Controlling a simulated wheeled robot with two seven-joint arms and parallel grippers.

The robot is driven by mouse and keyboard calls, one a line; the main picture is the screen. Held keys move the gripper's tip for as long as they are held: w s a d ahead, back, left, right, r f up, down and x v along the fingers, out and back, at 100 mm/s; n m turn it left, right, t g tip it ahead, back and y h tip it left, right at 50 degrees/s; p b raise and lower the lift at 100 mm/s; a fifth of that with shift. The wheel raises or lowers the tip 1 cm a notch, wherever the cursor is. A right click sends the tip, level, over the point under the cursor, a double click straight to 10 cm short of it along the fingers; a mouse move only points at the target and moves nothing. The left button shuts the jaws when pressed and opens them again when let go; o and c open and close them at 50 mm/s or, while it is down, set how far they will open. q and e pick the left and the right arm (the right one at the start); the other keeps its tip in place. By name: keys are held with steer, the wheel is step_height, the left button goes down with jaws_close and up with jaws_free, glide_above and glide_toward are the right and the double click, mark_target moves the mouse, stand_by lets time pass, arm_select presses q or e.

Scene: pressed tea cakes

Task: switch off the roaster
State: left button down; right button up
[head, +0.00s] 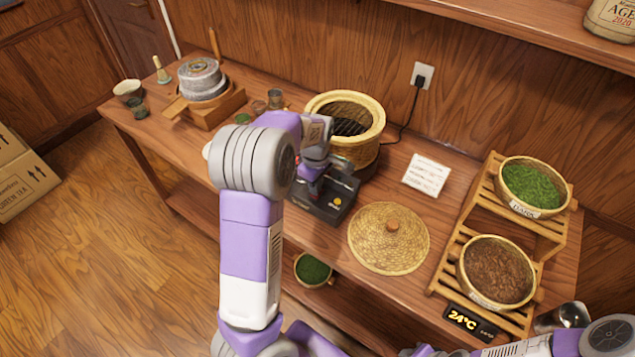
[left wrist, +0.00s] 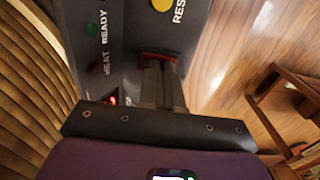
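The roaster (head: 372,112) is a round woven bamboo drum with a dark grille inside, at the back middle of the table. Its black control box (head: 333,208) stands in front of it. In the left wrist view the box's panel (left wrist: 130,38) shows a green lamp, a yellow button (left wrist: 162,4) and a red glowing spot beside my gripper. My left gripper (left wrist: 162,68) points down at the panel, its fingers together, with the tips at a red switch part (left wrist: 147,57). The tips hide most of that part; contact is unclear.
A woven lid (head: 375,243) and a white card (head: 427,174) lie right of the box. A wooden rack (head: 450,272) holds a basket of green leaves (head: 531,187) and one of brown leaves (head: 497,270). A power cord runs from the roaster to a wall socket (head: 422,75).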

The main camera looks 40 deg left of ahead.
arm_select(q)
steer(key=shift+s+f, duration=0.35)
steer(key=shift+w+r+p, duration=0.1)
steer(key=shift+r+p, duration=0.45)
steer(key=shift+p, duration=0.05)
step_height(320, 180, up, 4)
steer(key=p, duration=0.3)
steer(key=shift+w, duration=0.1)
step_height(320, 180, up, 10)
steer(key=p, duration=0.2)
steer(key=shift+w+f, duration=0.15)
steer(key=shift+f, duration=0.05)
